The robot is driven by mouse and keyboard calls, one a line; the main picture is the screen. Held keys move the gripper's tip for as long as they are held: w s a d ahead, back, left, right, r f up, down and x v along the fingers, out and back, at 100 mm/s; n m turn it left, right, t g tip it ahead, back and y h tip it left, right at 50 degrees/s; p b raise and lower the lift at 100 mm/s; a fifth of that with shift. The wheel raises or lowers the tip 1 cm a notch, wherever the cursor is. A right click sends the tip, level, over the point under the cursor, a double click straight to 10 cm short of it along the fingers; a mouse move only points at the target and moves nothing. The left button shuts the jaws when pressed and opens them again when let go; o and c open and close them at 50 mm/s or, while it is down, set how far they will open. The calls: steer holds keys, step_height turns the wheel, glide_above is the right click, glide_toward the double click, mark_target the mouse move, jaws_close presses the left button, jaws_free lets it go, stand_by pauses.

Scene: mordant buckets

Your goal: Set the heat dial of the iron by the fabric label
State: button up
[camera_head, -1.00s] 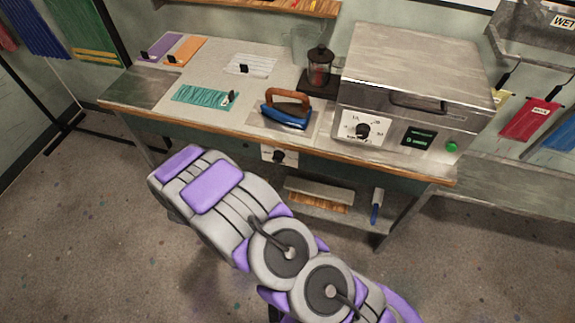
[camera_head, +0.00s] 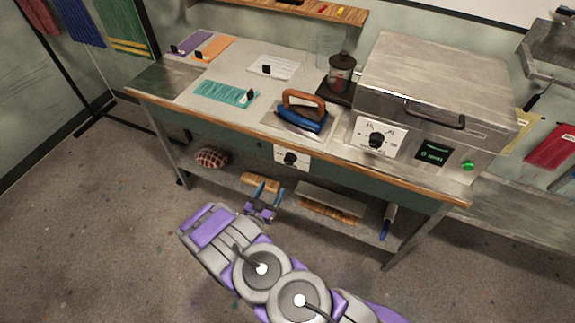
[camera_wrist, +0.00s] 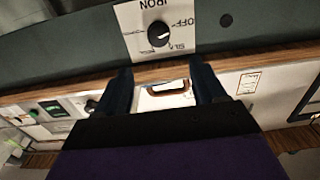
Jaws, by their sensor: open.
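The iron (camera_head: 303,117), blue with a brown handle, rests on a plate on the table. Its heat dial (camera_head: 290,159) is a black knob on a white panel on the table's front edge, below the iron. In the wrist view the dial (camera_wrist: 159,34) shows beyond my fingers, with "IRON" and "OFF" lettering. My gripper (camera_head: 263,199) is open and empty, below and left of the dial and apart from it. Its two dark fingers (camera_wrist: 162,82) show in the wrist view. A teal fabric (camera_head: 222,94) lies left of the iron with a small black tag; any writing is too small to read.
Purple (camera_head: 192,43), orange (camera_head: 213,48) and white (camera_head: 272,67) fabrics lie behind the teal one. A metal press (camera_head: 435,85) with its own dial (camera_head: 376,140) stands on the right. A lower shelf holds a brush (camera_head: 330,203) and a checked cushion (camera_head: 212,157).

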mark_target(288, 163)
steer(key=b+x, duration=0.3)
steer(key=x, duration=1.1)
steer(key=shift+d, duration=0.1)
steer(key=shift+s, duration=0.1)
steer(key=c, duration=1.1)
